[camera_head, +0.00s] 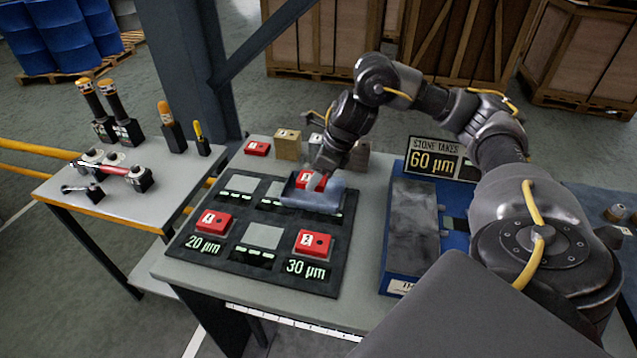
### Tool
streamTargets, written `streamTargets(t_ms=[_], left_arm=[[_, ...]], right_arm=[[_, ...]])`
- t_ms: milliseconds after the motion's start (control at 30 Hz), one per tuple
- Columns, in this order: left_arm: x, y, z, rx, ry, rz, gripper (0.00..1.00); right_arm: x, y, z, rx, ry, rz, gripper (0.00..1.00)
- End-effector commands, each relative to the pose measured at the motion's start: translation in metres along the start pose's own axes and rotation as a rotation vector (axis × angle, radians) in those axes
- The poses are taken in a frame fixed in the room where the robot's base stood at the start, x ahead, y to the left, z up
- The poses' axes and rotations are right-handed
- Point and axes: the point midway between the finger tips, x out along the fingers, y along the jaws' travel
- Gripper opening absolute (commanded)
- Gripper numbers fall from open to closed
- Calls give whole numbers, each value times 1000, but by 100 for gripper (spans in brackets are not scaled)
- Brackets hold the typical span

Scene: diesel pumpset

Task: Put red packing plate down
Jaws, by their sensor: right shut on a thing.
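My right gripper (316,186) reaches in from the right over the back right part of the dark mat (212,258). It is shut on a red packing plate (309,180), which shows only in part behind a grey-blue piece at the gripper. I cannot tell whether this plate touches the mat. Two other red plates lie on the mat, one by the 20 µm label (213,221) and one by the 30 µm label (314,242). A further red plate (257,148) lies on the table behind the mat. My left gripper is out of view.
A tan block (287,145) and grey blocks stand behind the mat. A grey slab on a blue base (411,232) and a 60 µm sign (433,158) are to the right. A side table (70,189) holds tools at the left.

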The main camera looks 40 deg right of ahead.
Motion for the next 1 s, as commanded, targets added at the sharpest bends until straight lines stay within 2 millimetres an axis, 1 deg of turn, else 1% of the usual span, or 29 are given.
streamTargets(t_ms=[33, 100, 267, 333, 467, 567, 967, 1000], left_arm=[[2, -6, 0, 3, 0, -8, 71], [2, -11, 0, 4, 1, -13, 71], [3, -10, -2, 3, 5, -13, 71], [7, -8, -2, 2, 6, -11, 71], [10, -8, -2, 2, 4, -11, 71], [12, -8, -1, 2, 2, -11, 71], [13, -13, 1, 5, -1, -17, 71], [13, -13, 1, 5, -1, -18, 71]], right_arm=[[3, -3, -1, 1, -3, 0, 3], [4, -4, -2, 0, -4, 0, 3], [6, -6, -3, 0, -3, 0, 3], [14, -11, -8, 3, -1, 1, 3], [29, -9, -14, 0, 0, 3, 3], [36, -10, -17, 1, -2, 0, 3], [39, -10, -18, -1, -3, -1, 3], [40, -10, -19, -1, -1, 0, 48]])
